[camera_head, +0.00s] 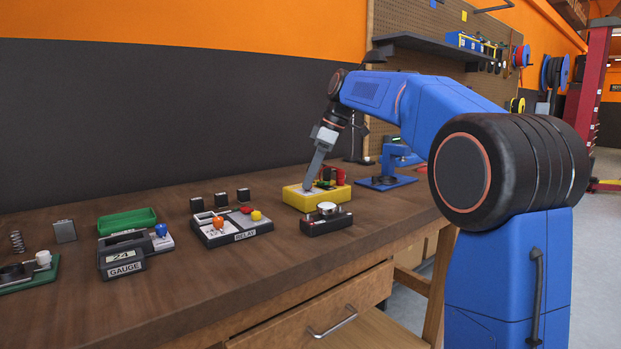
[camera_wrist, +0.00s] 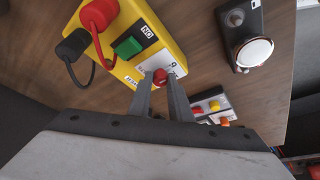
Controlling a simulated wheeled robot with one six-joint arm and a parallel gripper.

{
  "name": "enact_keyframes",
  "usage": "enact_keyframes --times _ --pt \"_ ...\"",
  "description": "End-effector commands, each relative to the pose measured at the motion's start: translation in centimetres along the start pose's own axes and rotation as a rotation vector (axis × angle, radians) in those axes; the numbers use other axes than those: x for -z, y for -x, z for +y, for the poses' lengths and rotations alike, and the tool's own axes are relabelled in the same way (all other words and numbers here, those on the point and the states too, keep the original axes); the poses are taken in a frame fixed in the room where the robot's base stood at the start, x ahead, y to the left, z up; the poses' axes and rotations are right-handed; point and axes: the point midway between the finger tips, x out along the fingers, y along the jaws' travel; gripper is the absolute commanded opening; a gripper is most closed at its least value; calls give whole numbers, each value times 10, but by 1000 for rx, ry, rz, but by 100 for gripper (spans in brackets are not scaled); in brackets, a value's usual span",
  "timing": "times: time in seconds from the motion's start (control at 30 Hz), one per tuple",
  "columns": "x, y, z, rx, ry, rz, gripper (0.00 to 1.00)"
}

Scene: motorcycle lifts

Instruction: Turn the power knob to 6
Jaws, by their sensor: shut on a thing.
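A yellow control box (camera_head: 339,196) stands on the bench; it also shows in the wrist view (camera_wrist: 165,35). It carries a small red knob (camera_wrist: 163,78) on a white plate and a green button (camera_wrist: 128,46) beside an upside-down "ON" label. A digit on the plate by the knob looks like a 9 or an upside-down 6. My gripper (camera_wrist: 160,80) points down at the box and is shut on the red knob, one finger on each side. The fingers hide part of the plate, so I cannot read the knob's setting. The gripper also shows in the head view (camera_head: 309,184).
A black box with a silver dial (camera_head: 327,209) stands close in front of the yellow box. A relay panel (camera_head: 231,228) and a gauge (camera_head: 122,258) sit to the left. A blue stand (camera_head: 387,182) is close on the right. A red cap (camera_wrist: 99,14) rises from the box.

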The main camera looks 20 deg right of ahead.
Motion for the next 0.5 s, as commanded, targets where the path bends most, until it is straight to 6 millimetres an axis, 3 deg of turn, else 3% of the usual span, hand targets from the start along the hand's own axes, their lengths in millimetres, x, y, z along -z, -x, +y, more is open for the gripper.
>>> enact_keyframes --times 0.23,0.27,0.3,0.5 --pt "0 1 0 -2 -1 0 0" --pt "0 1 0 -2 -1 0 25" --pt "0 0 0 -2 -1 0 35" --pt "0 0 0 -1 -1 0 37"
